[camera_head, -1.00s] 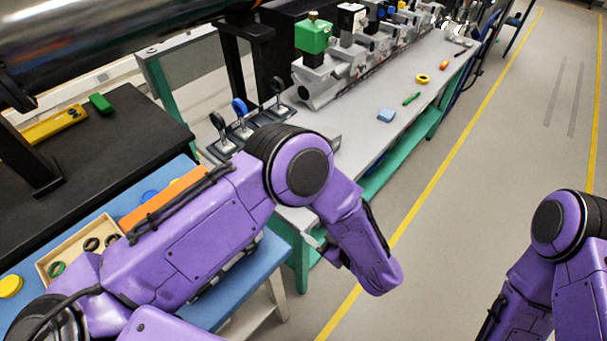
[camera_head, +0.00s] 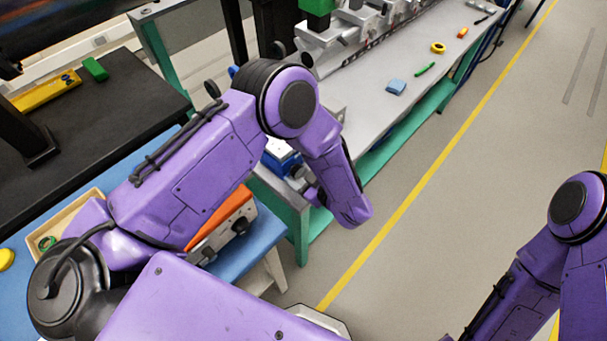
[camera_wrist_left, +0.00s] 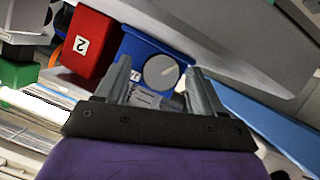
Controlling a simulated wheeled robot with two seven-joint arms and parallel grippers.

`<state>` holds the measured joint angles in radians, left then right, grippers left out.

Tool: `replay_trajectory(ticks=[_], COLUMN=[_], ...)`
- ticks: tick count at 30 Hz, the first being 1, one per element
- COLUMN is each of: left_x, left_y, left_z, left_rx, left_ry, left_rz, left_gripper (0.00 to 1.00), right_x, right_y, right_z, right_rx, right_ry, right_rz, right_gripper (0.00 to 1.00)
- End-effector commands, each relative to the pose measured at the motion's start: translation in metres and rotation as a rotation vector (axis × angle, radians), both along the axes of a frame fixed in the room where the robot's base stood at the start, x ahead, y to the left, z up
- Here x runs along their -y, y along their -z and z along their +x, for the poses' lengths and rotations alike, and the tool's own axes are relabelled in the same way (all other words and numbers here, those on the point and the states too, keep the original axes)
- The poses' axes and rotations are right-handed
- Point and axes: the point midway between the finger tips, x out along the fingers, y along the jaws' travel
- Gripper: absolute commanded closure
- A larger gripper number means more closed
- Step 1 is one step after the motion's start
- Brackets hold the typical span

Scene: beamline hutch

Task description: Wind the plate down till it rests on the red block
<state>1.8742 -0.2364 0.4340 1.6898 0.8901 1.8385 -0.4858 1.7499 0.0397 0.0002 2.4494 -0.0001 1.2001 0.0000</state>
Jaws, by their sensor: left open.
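A red block (camera_wrist_left: 88,42) marked with a 2 stands at the upper left in the wrist view. Right of it is a blue body (camera_wrist_left: 133,45) with a round grey disc (camera_wrist_left: 160,72) on its face. My left gripper (camera_wrist_left: 158,75) is open, its fingers pointing at the blue body and disc, with nothing seen gripped. In the head view the left gripper (camera_head: 304,184) is mostly hidden by its wrist, near a blue-and-white thing (camera_head: 281,157) by the bench end. I cannot make out the plate for certain. The right gripper is out of frame.
A grey bench (camera_head: 380,105) on green legs holds a blue pad (camera_head: 396,87), a green pen and a yellow ring. An orange-topped box (camera_head: 222,220) with dark knobs sits on a blue table (camera_head: 250,250) under my left arm. The floor to the right is clear.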

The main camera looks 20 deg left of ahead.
Motion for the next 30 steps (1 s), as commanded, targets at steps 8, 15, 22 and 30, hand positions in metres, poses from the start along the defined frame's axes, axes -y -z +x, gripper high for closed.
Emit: replay_trajectory(ticks=[8,15,22,30], left_x=[-0.001,-0.0008,-0.001,-0.0007], left_y=[-0.0007,0.0003,0.0019,0.0019], left_z=[-0.0004,-0.0012,-0.0029,-0.0036], left_rx=[0.0,-0.002,0.108,0.111], left_ry=[-0.002,-0.003,-0.001,-0.002], left_rz=[0.0,0.001,-0.041,-0.043], left_gripper=[0.68,0.88,0.88,0.48], right_x=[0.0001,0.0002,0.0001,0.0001], right_y=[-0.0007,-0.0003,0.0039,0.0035], right_z=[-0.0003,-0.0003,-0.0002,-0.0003], right_rx=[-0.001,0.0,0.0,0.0], right_ry=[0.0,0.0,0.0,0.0], right_rz=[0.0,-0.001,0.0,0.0], right_gripper=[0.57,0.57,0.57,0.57])
